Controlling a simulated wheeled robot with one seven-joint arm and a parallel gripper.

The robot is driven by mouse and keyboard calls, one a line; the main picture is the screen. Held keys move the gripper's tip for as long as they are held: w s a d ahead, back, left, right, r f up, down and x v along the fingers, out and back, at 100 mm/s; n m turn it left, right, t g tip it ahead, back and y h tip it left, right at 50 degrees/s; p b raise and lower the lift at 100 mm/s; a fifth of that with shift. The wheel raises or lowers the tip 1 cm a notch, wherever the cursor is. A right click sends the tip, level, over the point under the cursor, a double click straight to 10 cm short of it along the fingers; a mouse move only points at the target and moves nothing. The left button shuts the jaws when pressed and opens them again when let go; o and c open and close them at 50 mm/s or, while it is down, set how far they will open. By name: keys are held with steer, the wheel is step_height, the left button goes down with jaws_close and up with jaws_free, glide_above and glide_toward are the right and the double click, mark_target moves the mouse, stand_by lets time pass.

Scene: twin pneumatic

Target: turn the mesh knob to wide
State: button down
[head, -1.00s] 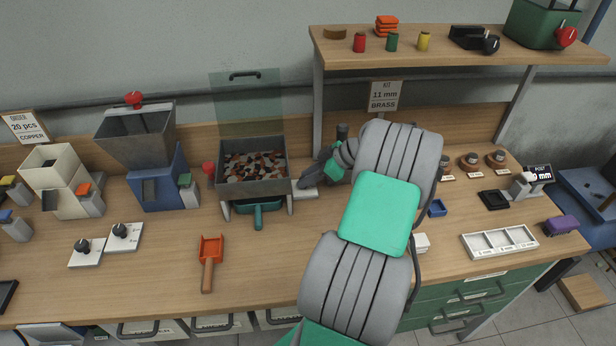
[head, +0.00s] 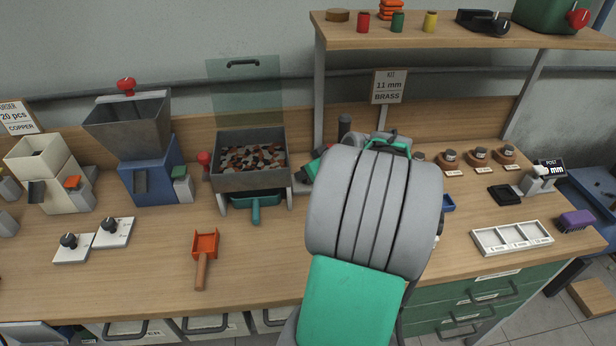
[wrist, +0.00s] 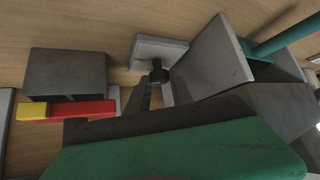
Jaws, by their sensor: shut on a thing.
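In the wrist view a small black knob (wrist: 158,76) stands on a pale square plate (wrist: 150,48) on the bench, beside a grey slanted panel. My gripper (wrist: 155,92) has its two dark fingers at the knob, one on each side, and is shut on it. The knob's pointer and any mesh markings are too small or hidden to read. In the head view my own arm covers most of this spot. The grey sieve box (head: 215,178) with mixed coppery and pale pieces stands just left of it, with a teal drawer (head: 256,204) under it.
Two other black knobs on white plates (head: 90,250) (head: 128,238) sit at the left. A blue machine with a hopper (head: 140,185) and an orange scoop (head: 205,245) are nearby. In the wrist view a dark box (wrist: 66,72) with a red and yellow bar lies left of my fingers.

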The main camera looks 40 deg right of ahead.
steer(key=shift+a+m+h+b, duration=0.1)
steer(key=shift+m+h+b, duration=0.35)
steer(key=shift+m+h, duration=0.35)
steer(key=c, duration=1.2)
jaws_free()
steer(key=v, duration=0.7)
steer(key=shift+s+r, duration=0.25)
steer(key=shift+r, duration=0.05)
steer(key=shift+s, duration=0.1)
